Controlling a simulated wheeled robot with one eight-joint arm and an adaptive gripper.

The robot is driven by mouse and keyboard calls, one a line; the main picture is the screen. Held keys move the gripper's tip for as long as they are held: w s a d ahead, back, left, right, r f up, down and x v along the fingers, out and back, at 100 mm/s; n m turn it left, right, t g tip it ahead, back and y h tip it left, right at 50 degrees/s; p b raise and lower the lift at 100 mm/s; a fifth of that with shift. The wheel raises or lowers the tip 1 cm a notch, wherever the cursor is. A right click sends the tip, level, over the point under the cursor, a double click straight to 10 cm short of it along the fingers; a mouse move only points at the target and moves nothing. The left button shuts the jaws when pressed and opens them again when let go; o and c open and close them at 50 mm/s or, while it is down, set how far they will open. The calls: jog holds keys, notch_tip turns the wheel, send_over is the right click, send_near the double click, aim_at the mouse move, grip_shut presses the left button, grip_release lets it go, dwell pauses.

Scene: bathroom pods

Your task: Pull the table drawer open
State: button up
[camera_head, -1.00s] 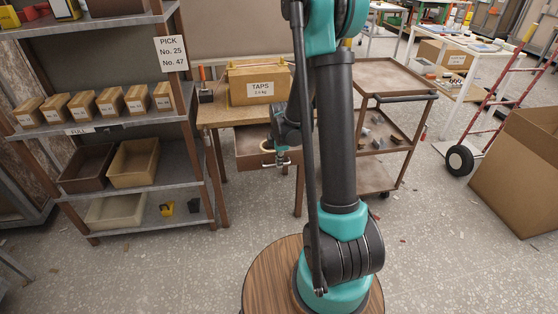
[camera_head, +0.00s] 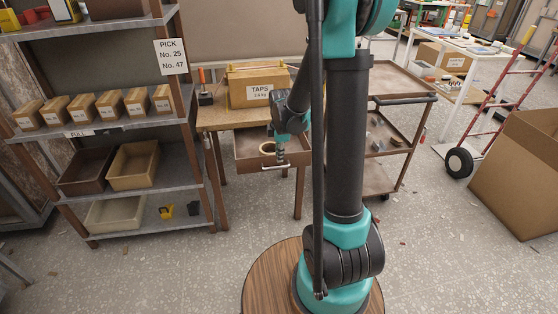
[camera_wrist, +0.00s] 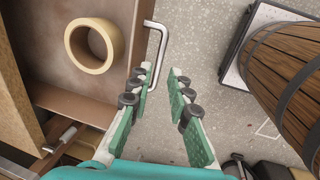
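The table drawer (camera_head: 243,150) stands pulled out from the wooden table (camera_head: 222,115), with its inside showing. A tan ring, like a tape roll, lies inside it; it also shows in the wrist view (camera_wrist: 115,45). The drawer's metal bar handle (camera_wrist: 163,42) shows at the drawer's front edge in the wrist view. My gripper (camera_wrist: 161,75) is open, with a clear gap between its two fingers. The near end of the handle lies by the left finger; I cannot tell whether they touch. In the head view my gripper (camera_head: 280,150) is at the drawer front, partly hidden by my arm.
A TAPS box (camera_head: 258,90) stands on the table. A shelf rack (camera_head: 140,190) with bins and small boxes is close on the left. A wheeled cart (camera_head: 400,100) stands to the right, partly behind my arm. The floor in front of the drawer is free.

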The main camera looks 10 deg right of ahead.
notch_tip(320, 180, up, 6)
jog(key=s, duration=0.1)
jog(key=shift+s, duration=0.15)
dwell(0.4)
jog(key=s+d+f+m+t, duration=0.1)
jog(key=s+m, duration=0.8)
jog(key=s, duration=0.1)
jog(key=s+d+f+m+t, duration=0.1)
jog(key=s+d+f+m, duration=0.1)
jog(key=s+m, duration=0.7)
jog(key=shift+s+f, duration=0.3)
jog(key=shift+s, duration=0.7)
